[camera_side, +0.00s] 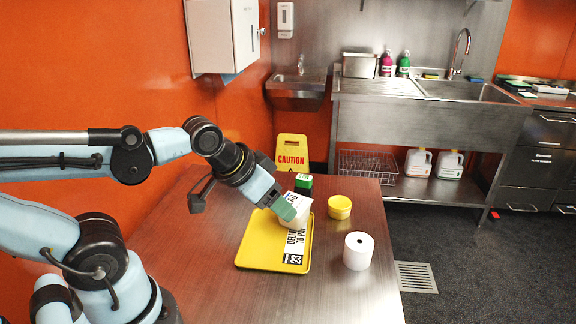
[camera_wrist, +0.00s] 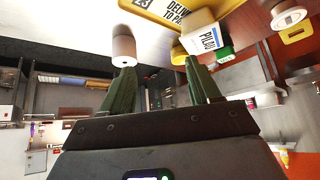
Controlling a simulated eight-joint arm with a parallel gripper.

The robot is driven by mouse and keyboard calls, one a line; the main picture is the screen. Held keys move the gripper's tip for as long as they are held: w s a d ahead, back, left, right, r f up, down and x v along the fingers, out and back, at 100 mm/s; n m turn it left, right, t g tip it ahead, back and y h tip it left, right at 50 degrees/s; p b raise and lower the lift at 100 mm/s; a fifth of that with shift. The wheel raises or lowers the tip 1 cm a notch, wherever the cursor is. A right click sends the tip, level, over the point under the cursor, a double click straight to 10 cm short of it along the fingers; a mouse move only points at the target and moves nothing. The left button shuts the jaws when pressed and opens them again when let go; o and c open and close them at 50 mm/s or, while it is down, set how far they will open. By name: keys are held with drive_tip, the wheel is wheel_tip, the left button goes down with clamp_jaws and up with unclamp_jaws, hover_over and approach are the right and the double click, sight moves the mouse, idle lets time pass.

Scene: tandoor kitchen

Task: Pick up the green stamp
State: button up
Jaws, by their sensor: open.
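In the wrist view the stamp (camera_wrist: 224,53) shows right of the right finger, beside a white box (camera_wrist: 201,38) lettered PILAU. My gripper (camera_side: 290,215) has green fingers and is over the tray, in front of the stamp and overlapping the white box in the side view. In the wrist view my gripper (camera_wrist: 158,66) is open, its fingers well apart with nothing between them. Whether a finger touches the box cannot be told.
A yellow tub (camera_side: 339,208) stands right of the tray. A white paper roll (camera_side: 358,252) stands near the table's right edge. A yellow caution sign (camera_side: 291,151) is beyond the far table edge. The table's front is mostly clear.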

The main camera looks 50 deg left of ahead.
drive_tip(key=w+a+n+g+h, duration=0.2)
drive_tip(key=w+a+n+h, duration=0.55)
drive_tip(key=w+n, duration=0.65)
drive_tip(key=n+t+h, duration=0.3)
drive_tip(key=n+h, duration=0.1)
drive_tip(key=n, duration=0.7)
approach(312, 184)
drive_tip(key=x, duration=0.4)
drive_tip(key=shift+w+r, duration=0.2)
drive_tip(key=shift+r, duration=0.15)
drive_tip(key=shift+g+y, duration=0.25)
drive_tip(key=shift+g, duration=0.05)
drive_tip(key=shift+x, duration=2.75)
drive_tip(key=shift+s+f, duration=0.15)
drive_tip(key=shift+s, duration=0.05)
drive_tip(key=c, duration=1.1)
